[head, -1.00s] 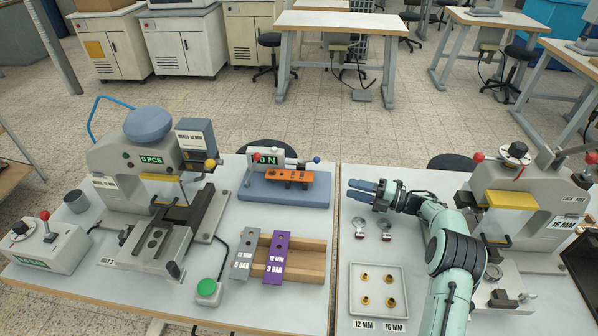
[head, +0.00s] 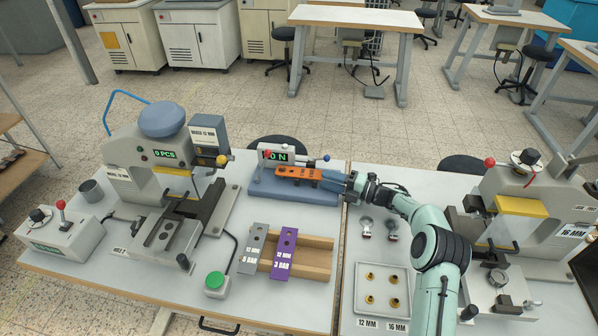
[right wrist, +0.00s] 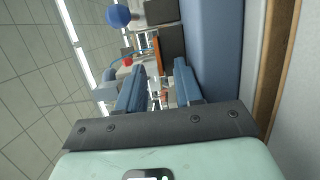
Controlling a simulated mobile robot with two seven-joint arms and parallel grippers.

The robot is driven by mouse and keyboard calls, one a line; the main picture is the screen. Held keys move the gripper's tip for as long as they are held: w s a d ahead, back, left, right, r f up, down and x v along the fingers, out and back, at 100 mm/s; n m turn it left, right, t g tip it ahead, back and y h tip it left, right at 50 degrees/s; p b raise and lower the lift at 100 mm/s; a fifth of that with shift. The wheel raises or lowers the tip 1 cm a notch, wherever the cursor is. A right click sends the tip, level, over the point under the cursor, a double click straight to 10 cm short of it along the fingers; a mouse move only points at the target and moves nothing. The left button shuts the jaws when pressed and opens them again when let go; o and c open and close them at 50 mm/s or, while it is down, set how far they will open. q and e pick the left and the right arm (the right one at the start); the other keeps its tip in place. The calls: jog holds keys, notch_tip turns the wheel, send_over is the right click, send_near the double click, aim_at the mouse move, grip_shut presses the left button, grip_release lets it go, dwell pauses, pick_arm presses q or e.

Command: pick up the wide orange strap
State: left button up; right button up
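The wide orange strap (head: 297,173), with dark holes along it, lies on the blue bench fixture (head: 290,191) with the "0 N" display. My right gripper (head: 347,183) is at the right end of the strap, fingers pointing left along it. In the right wrist view the two blue fingers (right wrist: 159,88) stand apart with a clear gap. A small orange-brown patch shows beyond that gap; I cannot tell whether the strap end is between the fingertips. My left gripper is not in view.
Purple and grey straps (head: 284,254) lie on a wooden rack (head: 315,259) in front of the fixture. A blue-knobbed lever (head: 325,158) rises close to my right fingers. A press (head: 150,165) stands left, another (head: 520,190) right. A parts tray (head: 401,275) lies near my right forearm.

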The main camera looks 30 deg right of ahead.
jog(key=shift+w+a, duration=0.2)
jog(key=shift+w, duration=0.05)
grip_shut()
jog(key=shift+r, duration=0.1)
notch_tip(320, 180, up, 20)
jog(key=shift+p, duration=0.45)
jog(key=shift+r, duration=0.1)
dwell(0.4)
jog(key=shift+r+p, duration=1.15)
jog(key=shift+r, duration=0.15)
jog(key=shift+r, duration=0.1)
